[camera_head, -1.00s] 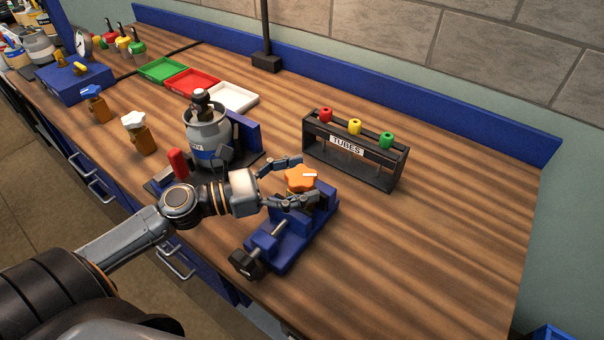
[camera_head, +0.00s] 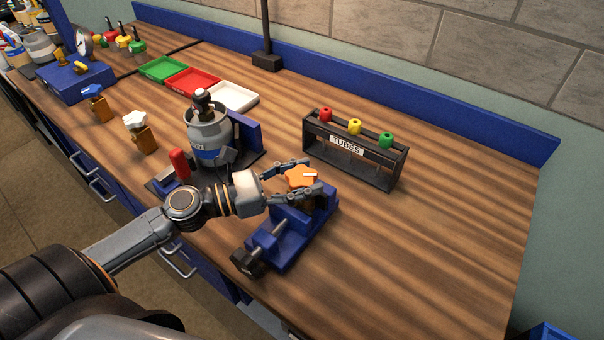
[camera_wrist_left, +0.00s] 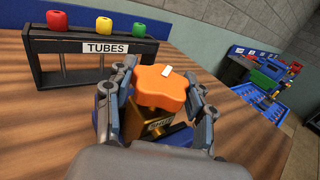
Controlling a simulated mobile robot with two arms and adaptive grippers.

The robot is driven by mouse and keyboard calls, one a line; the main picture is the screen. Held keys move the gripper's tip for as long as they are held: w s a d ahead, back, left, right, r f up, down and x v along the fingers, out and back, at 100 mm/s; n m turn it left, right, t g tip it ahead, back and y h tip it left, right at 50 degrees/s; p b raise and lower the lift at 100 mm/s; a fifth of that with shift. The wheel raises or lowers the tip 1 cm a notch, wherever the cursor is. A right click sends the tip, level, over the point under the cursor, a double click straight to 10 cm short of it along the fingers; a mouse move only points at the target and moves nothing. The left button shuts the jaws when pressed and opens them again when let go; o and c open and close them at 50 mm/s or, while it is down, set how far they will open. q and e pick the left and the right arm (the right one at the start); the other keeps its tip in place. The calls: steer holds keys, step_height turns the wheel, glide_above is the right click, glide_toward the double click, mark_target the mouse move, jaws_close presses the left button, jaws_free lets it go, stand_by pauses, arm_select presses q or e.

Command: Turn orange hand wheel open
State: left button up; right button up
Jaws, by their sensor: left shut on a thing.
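The orange hand wheel (camera_head: 300,178) has a lobed rim and a white mark on top. It sits on a brass body held in a blue vise (camera_head: 281,243) near the bench's front edge. My left gripper (camera_head: 300,181) comes in from the left and is shut on the wheel, one finger on each side. In the left wrist view the wheel (camera_wrist_left: 161,88) lies between the two fingers (camera_wrist_left: 160,95), and its white mark shows on top. A brass body (camera_wrist_left: 150,126) with partly hidden lettering shows below it. My right gripper is not in view.
A black tube rack (camera_head: 352,158) with red, yellow and green caps stands behind the vise. A grey canister (camera_head: 207,135) and a red handle (camera_head: 179,164) stand left of it. The bench to the right (camera_head: 430,240) is clear.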

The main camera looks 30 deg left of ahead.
arm_select(q)
steer(key=n+t+y+p, duration=0.1)
steer(key=y+p, duration=0.1)
steer(key=n+t+y+p, duration=0.1)
steer(key=n+y+p, duration=0.1)
steer(key=p, duration=0.1)
steer(key=n+t+y+p, duration=0.1)
steer(key=p, duration=0.1)
steer(key=shift+r+n+t+y, duration=0.3)
steer(key=shift+r+y, duration=0.05)
steer(key=shift+y, duration=0.05)
steer(key=n+y+p, duration=0.1)
steer(key=y, duration=0.1)
steer(key=shift+f+n+t+y+p, duration=0.15)
steer(key=shift+n+t+y+p, duration=0.15)
steer(key=shift+y+p, duration=0.1)
steer(key=n+y, duration=0.2)
steer(key=y, duration=0.1)
steer(key=shift+f+p, duration=0.15)
steer(key=shift+p, duration=0.15)
steer(key=shift+n+y, duration=1)
steer(key=shift+y, duration=0.6)
steer(key=shift+a+y, duration=0.1)
steer(key=shift+y, duration=0.2)
steer(key=o, duration=1.2)
